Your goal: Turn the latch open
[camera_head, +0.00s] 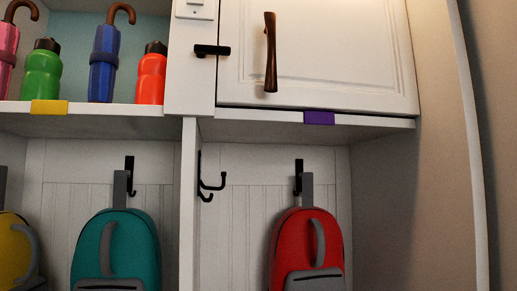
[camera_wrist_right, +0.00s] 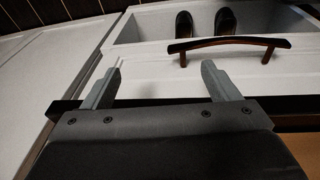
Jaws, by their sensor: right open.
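The black latch (camera_head: 212,50) sits on the white frame just left of the white cabinet door (camera_head: 335,70) in the head view. Its bar lies horizontally and its right end reaches over the door's left edge. The door is shut and has a brown upright handle (camera_head: 271,55). My right gripper (camera_wrist_right: 163,80) shows only in the right wrist view; it is open with nothing between its fingers. The latch cannot be made out in that view. My left gripper is in neither view.
A white drawer (camera_wrist_right: 128,30) holding dark shoes (camera_wrist_right: 184,24) stands open beyond my right gripper, with a brown handle (camera_wrist_right: 228,44). Bottles and umbrellas stand on the shelf (camera_head: 100,122) left of the door. Teal (camera_head: 117,245) and red (camera_head: 310,245) backpacks hang below.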

